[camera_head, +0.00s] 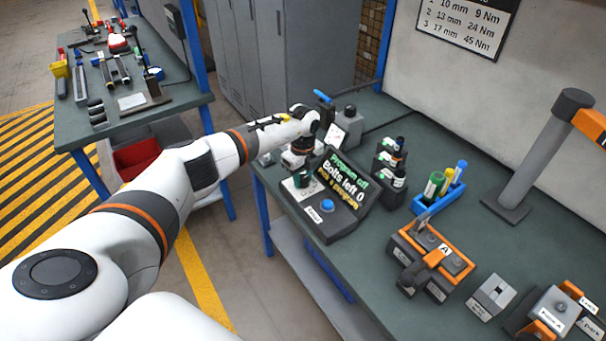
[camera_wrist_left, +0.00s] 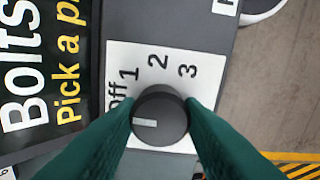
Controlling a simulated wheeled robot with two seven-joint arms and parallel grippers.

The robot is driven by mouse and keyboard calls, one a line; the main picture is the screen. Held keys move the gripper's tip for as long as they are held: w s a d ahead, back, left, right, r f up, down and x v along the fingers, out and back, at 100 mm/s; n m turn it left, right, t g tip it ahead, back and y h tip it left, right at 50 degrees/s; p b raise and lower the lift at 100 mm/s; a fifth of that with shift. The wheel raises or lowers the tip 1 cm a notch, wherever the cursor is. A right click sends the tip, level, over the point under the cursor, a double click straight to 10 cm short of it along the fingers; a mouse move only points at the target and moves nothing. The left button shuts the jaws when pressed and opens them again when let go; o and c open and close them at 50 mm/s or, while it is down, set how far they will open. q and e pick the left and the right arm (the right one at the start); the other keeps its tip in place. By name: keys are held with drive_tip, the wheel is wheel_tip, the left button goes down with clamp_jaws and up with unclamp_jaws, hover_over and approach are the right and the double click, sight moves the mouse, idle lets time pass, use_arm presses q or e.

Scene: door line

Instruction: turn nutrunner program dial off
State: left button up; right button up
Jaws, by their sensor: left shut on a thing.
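The program dial (camera_wrist_left: 160,116) is a round dark knob on a white plate marked off, 1, 2 and 3. Its white pointer line points left in the wrist view, by the "off" mark (camera_wrist_left: 117,97), which the knob partly crowds. My left gripper (camera_wrist_left: 165,128) has its green fingers shut on the knob from both sides. In the head view, my left gripper (camera_head: 301,178) reaches down over the dial plate and hides the knob. The nutrunner controller's screen (camera_head: 343,182) reads "Program off", "Bolts left 0" and "Pick a program". My right gripper is not in view.
A blue button (camera_head: 327,205) sits below the screen, near my left gripper. An orange and grey fixture (camera_head: 432,258) stands nearer the front. A tool table (camera_head: 130,90) is at the far left.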

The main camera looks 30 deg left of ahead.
sight(303, 177)
use_arm(q)
drive_tip(key=shift+n, duration=0.3)
drive_tip(key=o, duration=1)
drive_tip(key=shift+r, duration=0.1)
wheel_tip(303, 177, up, 12)
drive_tip(key=b, duration=0.2)
idle(0.4)
